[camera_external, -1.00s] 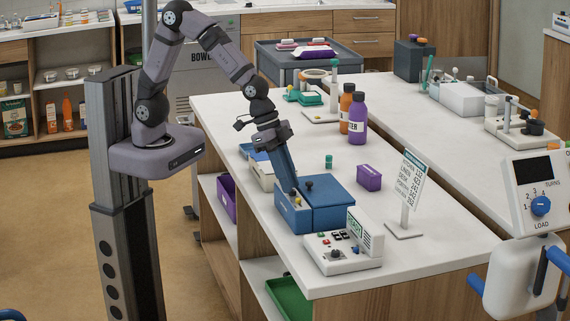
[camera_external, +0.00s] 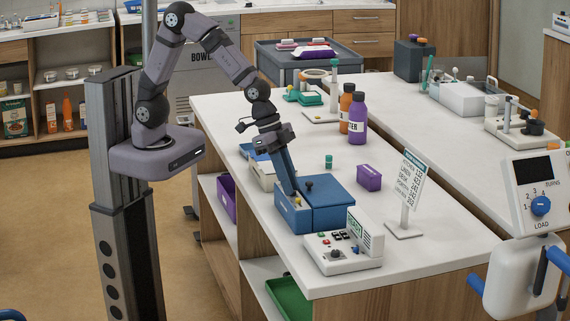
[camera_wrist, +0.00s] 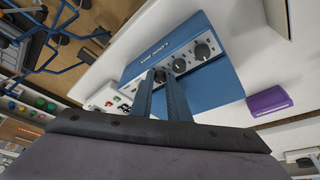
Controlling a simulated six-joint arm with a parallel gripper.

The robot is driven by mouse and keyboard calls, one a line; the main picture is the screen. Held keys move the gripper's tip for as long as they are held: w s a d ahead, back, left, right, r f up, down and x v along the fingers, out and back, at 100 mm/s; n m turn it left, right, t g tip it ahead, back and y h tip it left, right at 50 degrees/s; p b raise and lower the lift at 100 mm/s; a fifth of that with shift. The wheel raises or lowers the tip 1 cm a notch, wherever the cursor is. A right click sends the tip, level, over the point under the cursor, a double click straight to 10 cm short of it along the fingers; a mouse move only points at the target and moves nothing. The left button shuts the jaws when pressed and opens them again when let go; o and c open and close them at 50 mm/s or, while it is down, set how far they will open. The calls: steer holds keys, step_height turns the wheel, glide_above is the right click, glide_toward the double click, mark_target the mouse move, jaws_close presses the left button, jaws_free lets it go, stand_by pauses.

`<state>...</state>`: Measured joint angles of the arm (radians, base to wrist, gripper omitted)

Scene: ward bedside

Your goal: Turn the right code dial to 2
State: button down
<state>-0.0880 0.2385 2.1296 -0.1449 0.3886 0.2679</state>
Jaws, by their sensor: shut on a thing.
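The blue code box (camera_external: 330,202) stands on the white counter. In the wrist view its panel (camera_wrist: 142,66) carries a row of three dark dials on white discs. One dial (camera_wrist: 202,50) is at the right of the picture, one (camera_wrist: 179,64) in the middle and one (camera_wrist: 160,75) at the left. My gripper (camera_wrist: 161,83) is shut on the left one in this picture; the panel lettering looks inverted here. My fingers partly cover it, and I cannot read its number. In the external view my gripper (camera_external: 293,197) reaches down to the box's near left part.
A white device with coloured buttons (camera_external: 340,258) stands just in front of the box. A code list sign (camera_external: 411,180) and a purple box (camera_external: 369,177) are to the right. Purple and orange bottles (camera_external: 357,120) stand behind. The counter between box and sign is mostly clear.

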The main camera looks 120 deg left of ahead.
steer(key=shift+f, duration=0.1)
steer(key=m+b, duration=0.1)
steer(key=m+h+b, duration=0.1)
steer(key=b, duration=0.1)
steer(key=m+b, duration=0.1)
steer(key=b, duration=0.1)
steer(key=shift+w+a+f+m+h, duration=0.1)
steer(key=shift+a+f+m+h, duration=0.1)
steer(key=shift+a+m+h, duration=0.15)
steer(key=m+b, duration=0.2)
steer(key=shift+r+m+g+h, duration=0.15)
steer(key=shift+m+g+h, duration=0.15)
steer(key=shift+m+h, duration=0.05)
steer(key=shift+w+r+m+g+h+b, duration=0.1)
steer(key=shift+m+g+h+b, duration=0.2)
steer(key=shift+m, duration=0.5)
steer(key=shift+w+r+m+g+h+b, duration=0.15)
steer(key=shift+m+b, duration=0.25)
steer(key=shift+m, duration=0.4)
steer(key=shift+s+a, duration=0.1)
steer(key=c, duration=2)
jaws_free()
